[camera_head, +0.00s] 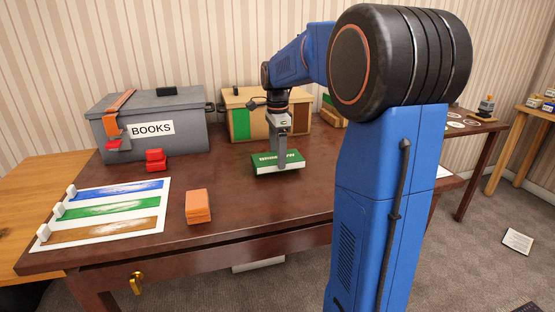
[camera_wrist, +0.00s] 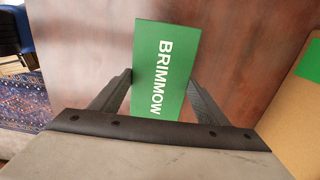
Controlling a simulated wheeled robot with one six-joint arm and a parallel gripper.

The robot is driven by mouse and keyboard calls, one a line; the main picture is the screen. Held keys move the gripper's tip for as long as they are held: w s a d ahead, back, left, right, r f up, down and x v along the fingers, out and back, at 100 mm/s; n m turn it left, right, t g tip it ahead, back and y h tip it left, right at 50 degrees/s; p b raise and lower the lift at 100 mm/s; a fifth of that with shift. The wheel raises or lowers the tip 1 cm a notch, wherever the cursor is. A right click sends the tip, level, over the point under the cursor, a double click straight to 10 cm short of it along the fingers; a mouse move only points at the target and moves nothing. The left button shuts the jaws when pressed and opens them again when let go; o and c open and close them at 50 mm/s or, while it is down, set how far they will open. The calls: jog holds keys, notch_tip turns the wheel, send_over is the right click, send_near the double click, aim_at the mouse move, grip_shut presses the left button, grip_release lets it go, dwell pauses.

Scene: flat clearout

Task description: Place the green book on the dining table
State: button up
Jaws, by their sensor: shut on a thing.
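The green book (camera_head: 278,162) has a white title and pale page edges, and lies flat at the surface of the dark reddish-brown table (camera_head: 240,205). In the wrist view the green book (camera_wrist: 165,70) shows the word BRIMMOW. My gripper (camera_head: 280,150) points down over the book. In the wrist view the fingers of my gripper (camera_wrist: 160,85) stand on both long sides of the book, shut on it. I cannot tell whether the book rests on the table or hangs just above it.
A grey box labelled BOOKS (camera_head: 185,125) and a tan box with coloured panels (camera_head: 265,112) stand behind. A red object (camera_head: 155,160), an orange block (camera_head: 198,206) and a white sheet with coloured stripes (camera_head: 105,212) lie on the left. The table's front middle is clear.

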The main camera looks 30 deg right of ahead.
jog(key=shift+f, duration=1)
jog(key=shift+f, duration=0.15)
jog(key=o, duration=1.3)
notch_tip(320, 180, up, 12)
jog(key=shift+s+a+r, duration=0.1)
jog(key=shift+r, duration=0.05)
